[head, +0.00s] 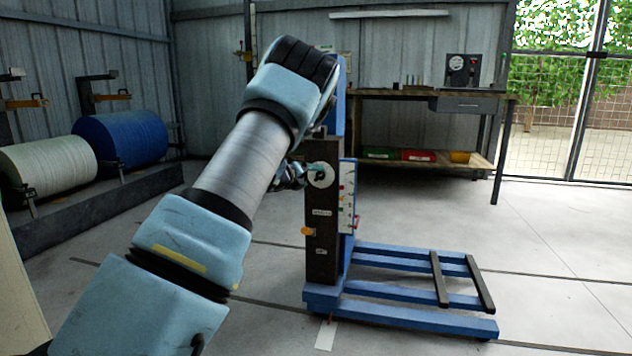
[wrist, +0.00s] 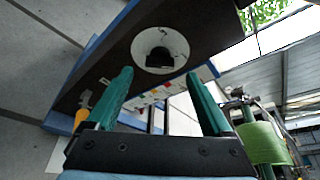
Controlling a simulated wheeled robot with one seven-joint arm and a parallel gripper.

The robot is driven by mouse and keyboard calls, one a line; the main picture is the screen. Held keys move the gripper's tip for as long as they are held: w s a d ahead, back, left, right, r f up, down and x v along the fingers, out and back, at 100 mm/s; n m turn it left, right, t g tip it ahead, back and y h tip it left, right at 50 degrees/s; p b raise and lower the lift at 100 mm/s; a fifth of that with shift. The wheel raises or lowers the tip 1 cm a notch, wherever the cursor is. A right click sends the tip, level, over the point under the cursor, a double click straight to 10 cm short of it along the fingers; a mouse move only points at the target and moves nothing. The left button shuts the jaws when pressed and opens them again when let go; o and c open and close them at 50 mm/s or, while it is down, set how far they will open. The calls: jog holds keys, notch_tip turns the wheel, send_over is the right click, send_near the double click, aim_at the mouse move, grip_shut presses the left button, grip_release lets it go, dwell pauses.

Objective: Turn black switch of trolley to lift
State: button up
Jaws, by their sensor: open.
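The trolley (head: 322,225) stands upright in the head view, with a dark panel on a blue frame. Its black switch (wrist: 160,57) is a knob on a round white plate (wrist: 146,44) in the wrist view. The plate also shows in the head view (head: 323,182), but there my gripper partly covers it and the knob is not clear. My gripper (wrist: 159,78) is open and empty, its two green fingers pointing at the panel on either side of the plate's lower part. I cannot tell whether the fingertips touch the panel. The knob's lettering is unreadable.
An orange knob (head: 307,232) sits lower on the panel. The trolley's blue base (head: 400,315) with dark bars reaches right along the floor. A workbench (head: 400,94) stands behind. Blue (head: 122,137) and white (head: 48,170) rolls lie at the left. Floor at the right is clear.

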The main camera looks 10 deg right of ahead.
aim_at(318, 176)
jog(key=shift+b+x, duration=0.3)
jog(key=shift+x, duration=1.85)
jog(key=shift+c, duration=0.2)
jog(key=shift+a, duration=0.1)
grip_shut()
